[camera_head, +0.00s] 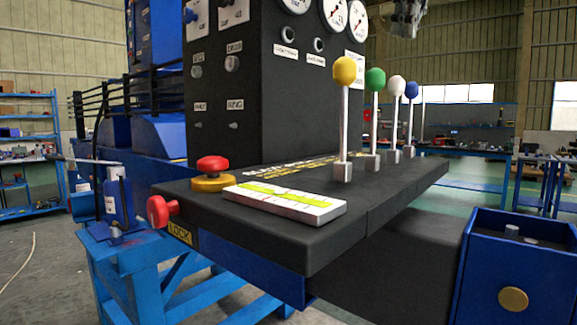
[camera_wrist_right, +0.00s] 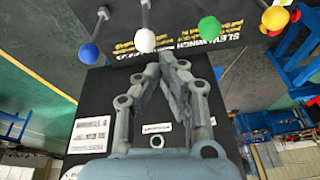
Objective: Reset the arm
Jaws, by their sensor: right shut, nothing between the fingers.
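On the black control console, a row of upright levers carries a yellow knob (camera_head: 345,70), a green knob (camera_head: 375,79), a white knob (camera_head: 397,86) and a blue knob (camera_head: 411,90). My right gripper (camera_head: 406,20) shows only partly at the top edge of the head view, above and behind the levers. In the right wrist view its fingers (camera_wrist_right: 168,57) come together at the tips with nothing between them, apart from the white knob (camera_wrist_right: 144,41) and green knob (camera_wrist_right: 209,28). My left gripper is not in view.
The console (camera_head: 300,235) carries a red button (camera_head: 212,164) and a label plate (camera_head: 285,203). A second red knob (camera_head: 157,211) is on its side. A dark cabinet with gauges (camera_head: 334,12) rises behind. A blue box (camera_head: 515,265) stands at lower right. Open floor lies at left.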

